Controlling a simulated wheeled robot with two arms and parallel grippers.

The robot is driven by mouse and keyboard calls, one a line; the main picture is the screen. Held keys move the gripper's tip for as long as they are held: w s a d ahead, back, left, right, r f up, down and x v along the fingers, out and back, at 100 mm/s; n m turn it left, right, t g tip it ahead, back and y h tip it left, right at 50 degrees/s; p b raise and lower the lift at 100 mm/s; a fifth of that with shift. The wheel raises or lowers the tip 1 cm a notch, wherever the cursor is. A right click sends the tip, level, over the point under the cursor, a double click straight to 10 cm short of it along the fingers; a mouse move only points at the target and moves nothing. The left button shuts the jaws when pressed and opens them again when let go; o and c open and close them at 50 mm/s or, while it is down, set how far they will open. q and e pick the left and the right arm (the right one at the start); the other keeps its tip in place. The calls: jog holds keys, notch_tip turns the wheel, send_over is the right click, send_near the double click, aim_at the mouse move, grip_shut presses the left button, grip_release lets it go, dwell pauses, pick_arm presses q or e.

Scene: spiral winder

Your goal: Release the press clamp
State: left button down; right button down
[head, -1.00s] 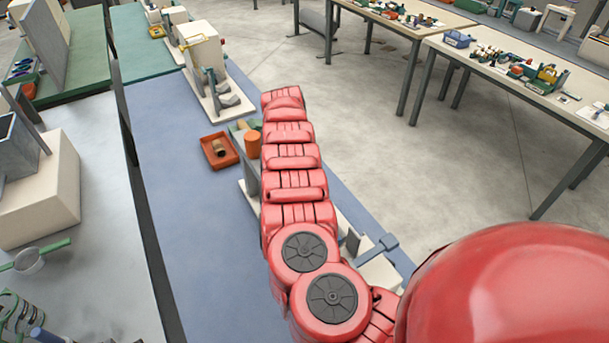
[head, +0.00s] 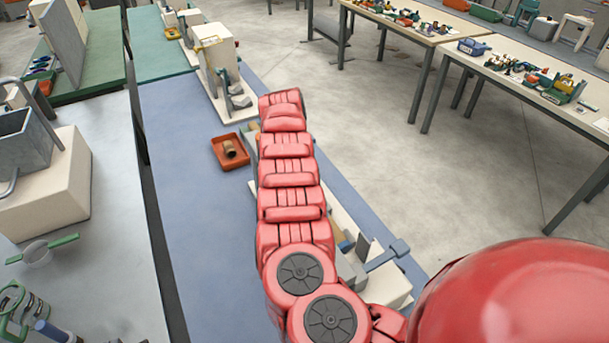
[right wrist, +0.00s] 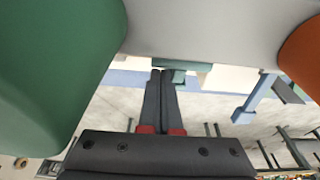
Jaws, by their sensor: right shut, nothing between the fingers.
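A machine on a cream base (head: 397,299) stands on the blue mat, mostly hidden behind my red arm in the head view. A blue-grey lever (head: 388,255) sticks out at its right end; a similar blue-grey bar (right wrist: 254,100) shows in the right wrist view. I cannot tell which part is the press clamp. My right gripper (right wrist: 161,74) is shut and empty, its dark fingertips close to a teal part (right wrist: 178,76) under a pale grey plate (right wrist: 205,35); contact cannot be told. My left gripper is not in view.
A large green part (right wrist: 60,70) and an orange part (right wrist: 302,55) flank my right gripper closely. An orange tray (head: 231,151) with a small brown piece lies left of my arm. Another cream machine (head: 217,65) stands farther back. The blue mat (head: 190,220) is clear at left.

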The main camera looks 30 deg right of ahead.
jog(key=a+r+b, duration=0.2)
jog(key=a+r, duration=0.1)
jog(key=r, duration=1.4)
jog(key=shift+a, duration=0.2)
jog(key=shift+r, duration=0.1)
